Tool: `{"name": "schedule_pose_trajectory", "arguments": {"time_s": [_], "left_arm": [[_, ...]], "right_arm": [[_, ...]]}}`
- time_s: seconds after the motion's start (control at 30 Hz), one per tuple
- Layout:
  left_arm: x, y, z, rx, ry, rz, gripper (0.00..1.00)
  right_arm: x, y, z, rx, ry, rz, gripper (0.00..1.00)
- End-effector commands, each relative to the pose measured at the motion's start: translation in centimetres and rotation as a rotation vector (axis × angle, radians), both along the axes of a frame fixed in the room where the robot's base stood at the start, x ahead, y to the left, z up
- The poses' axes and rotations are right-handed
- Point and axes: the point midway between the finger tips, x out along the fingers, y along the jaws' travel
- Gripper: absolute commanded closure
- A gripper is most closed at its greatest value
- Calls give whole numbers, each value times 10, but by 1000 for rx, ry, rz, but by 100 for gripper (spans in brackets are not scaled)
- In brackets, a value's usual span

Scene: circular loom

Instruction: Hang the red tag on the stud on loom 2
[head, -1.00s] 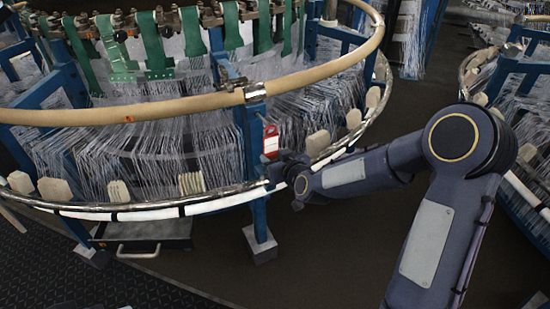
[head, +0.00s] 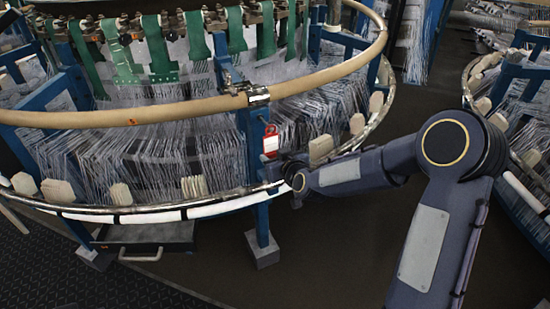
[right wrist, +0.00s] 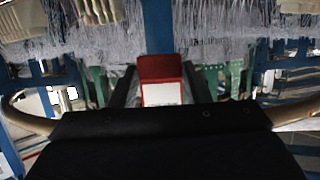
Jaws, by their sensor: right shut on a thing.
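The red tag (head: 271,146) has a white label and is upright in front of the loom's blue post (head: 257,217). My right gripper (head: 276,164) is shut on the tag, just above the loom's lower rim. In the right wrist view the tag (right wrist: 160,68) stands between my two dark fingers (right wrist: 160,92), its red top and white label facing the camera. I cannot make out the stud, nor tell whether the tag touches the post. My left gripper is out of view.
The loom's tan upper ring (head: 180,109) passes above the tag. Its metal lower rim (head: 225,200) carries pale blocks, one (head: 320,146) close to my right gripper. Another loom (head: 510,110) stands at the right. The dark floor (head: 320,240) between them is clear.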

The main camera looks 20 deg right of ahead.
Motion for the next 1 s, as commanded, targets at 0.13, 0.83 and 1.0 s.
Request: {"name": "schedule_pose_trajectory", "arguments": {"time_s": [0.13,0.83,1.0], "left_arm": [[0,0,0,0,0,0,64],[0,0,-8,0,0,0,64],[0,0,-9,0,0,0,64]], "right_arm": [[0,0,0,0,0,0,84],[4,1,-4,0,0,0,84],[3,1,-5,0,2,0,84]]}}
